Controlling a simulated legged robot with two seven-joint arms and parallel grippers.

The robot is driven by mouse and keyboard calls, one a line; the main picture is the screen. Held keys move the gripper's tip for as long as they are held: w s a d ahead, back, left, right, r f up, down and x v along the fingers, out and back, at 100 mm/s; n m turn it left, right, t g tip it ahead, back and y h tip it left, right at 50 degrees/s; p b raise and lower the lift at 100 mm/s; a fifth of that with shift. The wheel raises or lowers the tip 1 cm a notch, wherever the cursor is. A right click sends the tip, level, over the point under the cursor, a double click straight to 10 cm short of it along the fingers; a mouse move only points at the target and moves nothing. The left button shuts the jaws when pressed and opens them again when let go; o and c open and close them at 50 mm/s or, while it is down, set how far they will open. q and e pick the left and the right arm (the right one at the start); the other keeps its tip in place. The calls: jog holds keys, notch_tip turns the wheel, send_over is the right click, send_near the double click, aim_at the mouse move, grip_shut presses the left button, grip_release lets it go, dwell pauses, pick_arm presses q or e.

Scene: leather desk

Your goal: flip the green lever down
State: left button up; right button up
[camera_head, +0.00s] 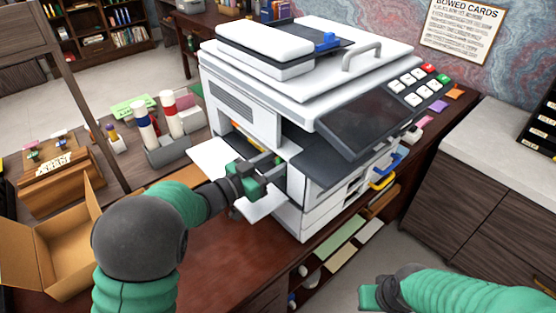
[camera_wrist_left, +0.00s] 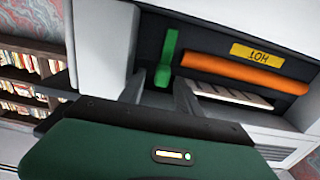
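The green lever (camera_wrist_left: 168,58) shows in the left wrist view, inside the printer's open bay, beside an orange roller (camera_wrist_left: 245,70). That view appears upside down, as the yellow label reads inverted. The lever's wide end points to the picture's bottom. I cannot make the lever out in the head view. My left gripper (camera_head: 280,168) reaches into the open side of the white printer (camera_head: 250,115). Its fingers (camera_wrist_left: 158,92) are apart and empty, with the lever just beyond the gap between them. My right gripper (camera_head: 366,294) is low at the lower right, away from the printer; its fingers are unclear.
A white door panel (camera_head: 220,158) hangs open around my left gripper. The printer's screen (camera_head: 365,122) juts out at the front. An open cardboard box (camera_head: 55,245) and a holder with bottles (camera_head: 175,150) stand to the left. The desk front (camera_head: 225,270) is clear.

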pick_arm(q)
jog(key=shift+a, duration=0.15)
grip_shut()
dwell(1.2)
